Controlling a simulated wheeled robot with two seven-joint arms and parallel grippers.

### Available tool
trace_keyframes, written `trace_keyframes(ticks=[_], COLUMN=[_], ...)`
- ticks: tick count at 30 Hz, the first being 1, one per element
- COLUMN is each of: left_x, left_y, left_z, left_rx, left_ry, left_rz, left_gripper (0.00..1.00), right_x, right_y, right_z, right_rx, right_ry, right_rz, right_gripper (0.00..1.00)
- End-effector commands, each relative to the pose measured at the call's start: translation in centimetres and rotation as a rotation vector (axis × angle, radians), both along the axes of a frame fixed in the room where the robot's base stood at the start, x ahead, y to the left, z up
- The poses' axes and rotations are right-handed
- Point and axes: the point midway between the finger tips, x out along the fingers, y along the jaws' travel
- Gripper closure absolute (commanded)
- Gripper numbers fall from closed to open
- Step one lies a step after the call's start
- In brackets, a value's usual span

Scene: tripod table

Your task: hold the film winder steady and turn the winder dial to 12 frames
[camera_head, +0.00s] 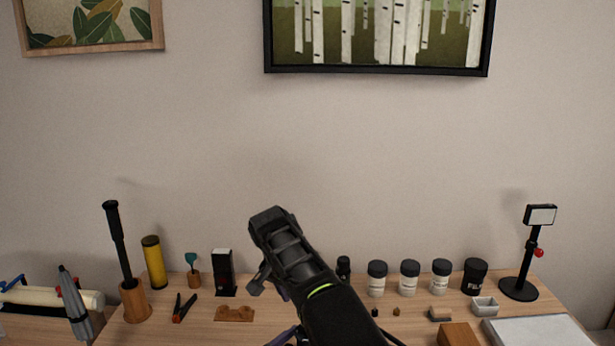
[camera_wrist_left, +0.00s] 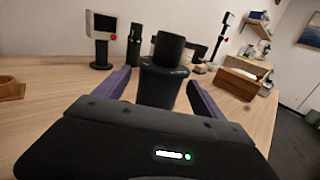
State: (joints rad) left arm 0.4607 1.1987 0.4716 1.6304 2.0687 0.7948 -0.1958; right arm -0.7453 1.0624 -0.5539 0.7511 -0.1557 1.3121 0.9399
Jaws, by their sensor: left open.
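In the left wrist view my left gripper (camera_wrist_left: 158,78) is open, its two purple fingers on either side of a round black body (camera_wrist_left: 158,92), which looks like the film winder. A narrower black knob (camera_wrist_left: 170,47), likely the dial, rises from its top, with a dark part reaching right behind it. Contact with the fingers and the dial marks cannot be made out. My right gripper is not clearly in view.
In the head view several lidded jars (camera_head: 410,280), a lamp-like stand (camera_head: 532,250) and a yellow tube (camera_head: 153,262) line the back.

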Motion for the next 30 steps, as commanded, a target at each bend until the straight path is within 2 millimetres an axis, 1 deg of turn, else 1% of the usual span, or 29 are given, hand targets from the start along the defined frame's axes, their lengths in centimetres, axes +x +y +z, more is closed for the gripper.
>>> trace_keyframes(ticks=[5,10,12,15,20,30], left_x=[-2.3,-5.1,-6.1,-7.2,-8.1,-8.1], left_y=[2.2,4.5,5.3,6.2,6.9,6.9], left_z=[0.0,0.0,0.0,0.0,0.0,0.0], left_rx=[0.001,0.001,0.001,0.001,0.001,0.0], left_ry=[0.002,0.002,0.003,0.002,0.001,0.001], left_rz=[0.002,0.003,0.002,0.001,0.0,0.0], left_gripper=[0.2,0.2,0.2,0.2,0.2,0.2], right_x=[0.0,0.0,0.0,0.0,0.0,0.0], right_y=[0.0,0.0,0.0,0.0,0.0,0.0], right_z=[0.0,0.0,0.0,0.0,0.0,0.0], right_rx=[0.0,0.0,0.0,0.0,0.0,0.0], right_ry=[0.0,0.0,0.0,0.0,0.0,0.0], right_rz=[0.0,0.0,0.0,0.0,0.0,0.0], right_gripper=[0.45,0.45,0.45,0.45,0.45,0.45])
